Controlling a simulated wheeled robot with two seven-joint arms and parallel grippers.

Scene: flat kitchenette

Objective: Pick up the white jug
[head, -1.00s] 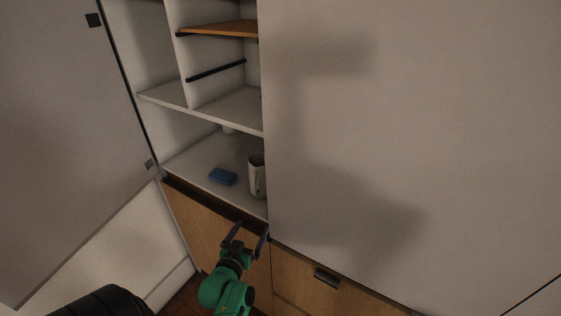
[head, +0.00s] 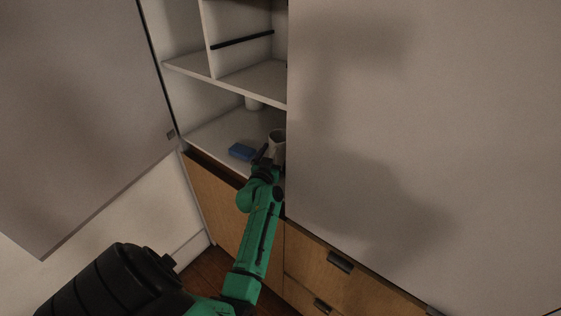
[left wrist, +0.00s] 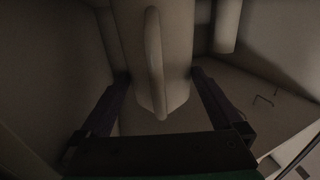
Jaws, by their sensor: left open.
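The white jug (head: 277,138) stands on the lower cupboard shelf by the edge of the large panel. Its lower part is hidden behind my gripper in the head view. In the left wrist view the jug (left wrist: 177,50) is close ahead, its handle (left wrist: 154,60) facing me. My left gripper (head: 267,158) has reached to the shelf at the jug. In the left wrist view its open fingers (left wrist: 161,88) lie to the left and right of the jug's lower part; I cannot tell whether they touch it. My right gripper is not in view.
A pale cylindrical thing (head: 253,103) stands farther back. An upper shelf (head: 250,82) is above, an open door (head: 80,110) at left, and a large panel (head: 430,130) at right.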

